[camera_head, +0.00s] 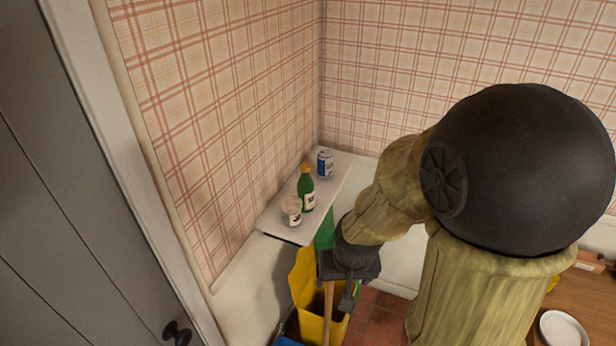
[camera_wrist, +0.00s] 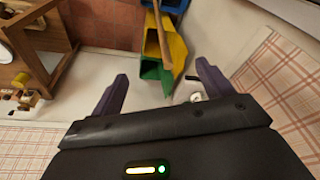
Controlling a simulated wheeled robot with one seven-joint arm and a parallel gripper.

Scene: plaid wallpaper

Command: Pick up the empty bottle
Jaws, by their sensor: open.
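A green bottle (camera_head: 306,190) with a yellow cap and a pale label stands upright on a narrow white wall shelf (camera_head: 272,222) in the head view. Whether it is empty cannot be told. A blue and white can (camera_head: 325,164) stands behind it and a small whitish tub (camera_head: 291,211) in front of it. My gripper (camera_head: 347,285) is to the right of the shelf and nearer the camera, pointing down over the bins. In the wrist view my gripper (camera_wrist: 161,72) has its two purple fingers wide apart with nothing held. The bottle is not clearly visible there.
A yellow bin (camera_head: 308,315), with green and blue ones beside it, stands below the shelf; a wooden stick (camera_wrist: 152,58) leans there. Plaid walls meet behind the shelf. A grey door (camera_head: 90,200) is at left. A white plate (camera_head: 563,330) lies on a wooden surface at right.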

